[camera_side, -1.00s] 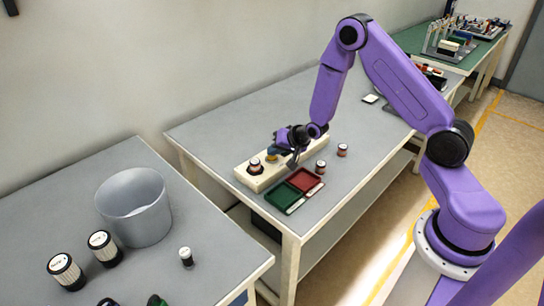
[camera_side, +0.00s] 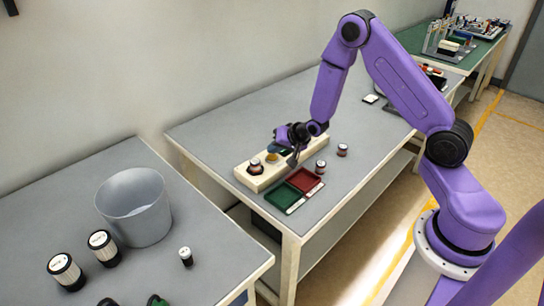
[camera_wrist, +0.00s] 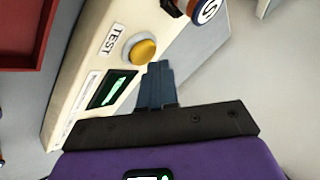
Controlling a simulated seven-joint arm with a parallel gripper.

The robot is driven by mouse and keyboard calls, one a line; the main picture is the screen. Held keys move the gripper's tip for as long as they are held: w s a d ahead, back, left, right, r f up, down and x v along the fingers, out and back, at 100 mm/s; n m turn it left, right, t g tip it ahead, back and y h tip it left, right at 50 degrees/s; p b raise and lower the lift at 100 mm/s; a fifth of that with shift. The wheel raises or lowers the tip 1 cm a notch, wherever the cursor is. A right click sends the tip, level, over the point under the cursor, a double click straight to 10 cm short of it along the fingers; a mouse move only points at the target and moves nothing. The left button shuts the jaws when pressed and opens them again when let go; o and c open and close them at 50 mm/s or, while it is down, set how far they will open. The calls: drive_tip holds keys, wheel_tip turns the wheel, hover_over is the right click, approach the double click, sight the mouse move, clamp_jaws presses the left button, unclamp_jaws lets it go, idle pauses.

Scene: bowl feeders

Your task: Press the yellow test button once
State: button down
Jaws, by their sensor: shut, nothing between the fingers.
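The yellow test button (camera_wrist: 143,51) sits on a cream panel box (camera_wrist: 93,63), beside a label reading TEST, in the wrist view. In the side view the cream box (camera_side: 254,179) lies on the middle table, and the button is a small yellow spot partly covered by my gripper. My gripper (camera_wrist: 158,68) is shut and empty. Its fingertips show just beside the button's lower right edge in the wrist view; I cannot tell whether they touch it. In the side view my gripper (camera_side: 292,160) is low over the box.
A green and a red tray (camera_side: 304,180) lie in front of the box, with small cylinders (camera_side: 320,167) nearby. A lit green display (camera_wrist: 112,89) is next to the button. A dark round part (camera_wrist: 205,10) marked S stands on the box. A grey bucket (camera_side: 133,205) is on the left table.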

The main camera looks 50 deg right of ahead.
sight(275, 157)
drive_tip(key=shift+r, duration=0.3)
drive_tip(key=shift+r, duration=2.5)
drive_tip(key=s+a+r+n+g+y, duration=0.1)
drive_tip(key=s+a+r+n+g, duration=0.3)
drive_tip(key=s+a, duration=0.35)
drive_tip(key=s+a+r+n+g+y, duration=0.1)
drive_tip(key=s+a+r+n, duration=0.2)
drive_tip(key=s+a+n, duration=0.5)
drive_tip(key=s+d+r+n+g+h, duration=0.1)
drive_tip(key=s+n, duration=0.3)
drive_tip(key=s, duration=0.7)
drive_tip(key=s+d+r+n+g+h, duration=0.1)
drive_tip(key=s+d+r+n+g, duration=0.2)
drive_tip(key=s, duration=0.8)
drive_tip(key=shift+s+d+r+n+h, duration=0.35)
drive_tip(key=shift+d+r+n, duration=0.15)
drive_tip(key=shift+r+n, duration=0.2)
